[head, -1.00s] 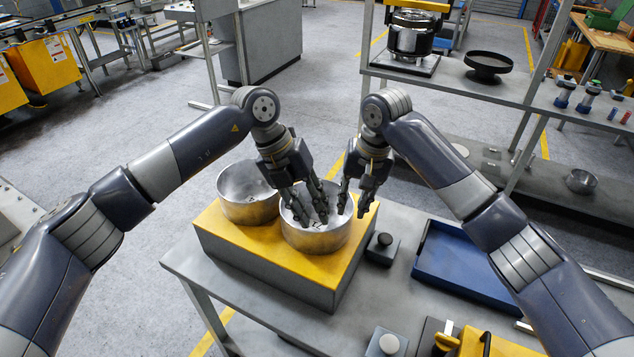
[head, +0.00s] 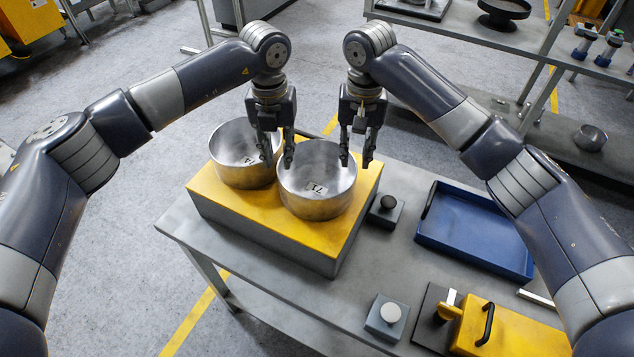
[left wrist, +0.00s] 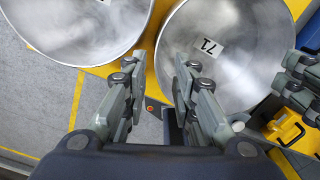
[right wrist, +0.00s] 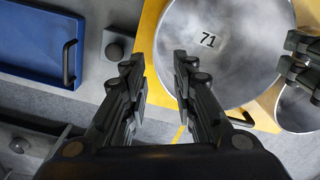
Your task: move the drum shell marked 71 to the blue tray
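The drum shell marked 71 (head: 315,207) is an open silver cylinder standing upright on a yellow-topped block. Its label also reads 71 in the left wrist view (left wrist: 222,72) and the right wrist view (right wrist: 225,70). My left gripper (head: 277,160) points down, open, at the drum's left rim. My right gripper (head: 357,160) points down, open, at its right rim. In both wrist views the rim runs between the spread fingers; I cannot tell whether the tips are below it. The blue tray (head: 470,238) lies empty on the table to the right.
A second drum shell (head: 245,179) stands close on the left; its label is unreadable. The yellow-topped block (head: 265,222) bears both. A black-knobbed box (head: 386,212) sits between block and tray. A white-knobbed box (head: 388,318) and yellow handled piece (head: 492,330) are in front.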

